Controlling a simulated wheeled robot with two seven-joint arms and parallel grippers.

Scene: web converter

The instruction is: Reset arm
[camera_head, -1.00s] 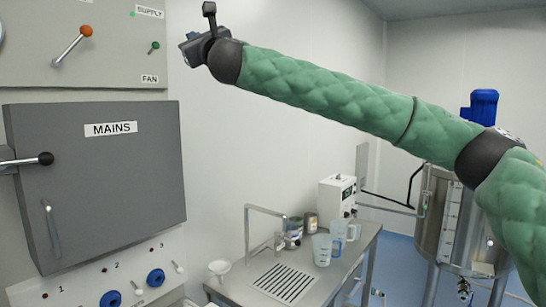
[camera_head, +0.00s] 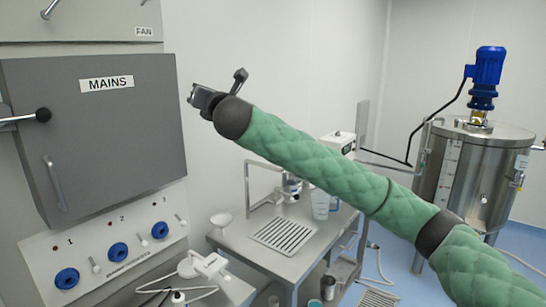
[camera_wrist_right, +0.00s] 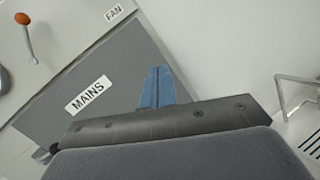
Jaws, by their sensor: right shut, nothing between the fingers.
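My right arm, in green padding, reaches in from the right in the head view. My right gripper (camera_head: 199,97) is at its end, in front of the white wall just right of the grey MAINS cabinet (camera_head: 95,130), apart from it as far as I can see. In the right wrist view the gripper's blue fingers (camera_wrist_right: 158,87) are together, with nothing between them, and overlap the MAINS cabinet (camera_wrist_right: 110,70) in the picture. My left gripper is not in view.
A steel bench (camera_head: 225,243) with a drain grille, a tap and a jug (camera_head: 321,204) stands below the arm. A steel tank (camera_head: 465,175) with a blue motor (camera_head: 487,66) stands at right. Blue knobs (camera_head: 118,252) line the panel under the cabinet. A white device (camera_head: 207,264) lies at lower left.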

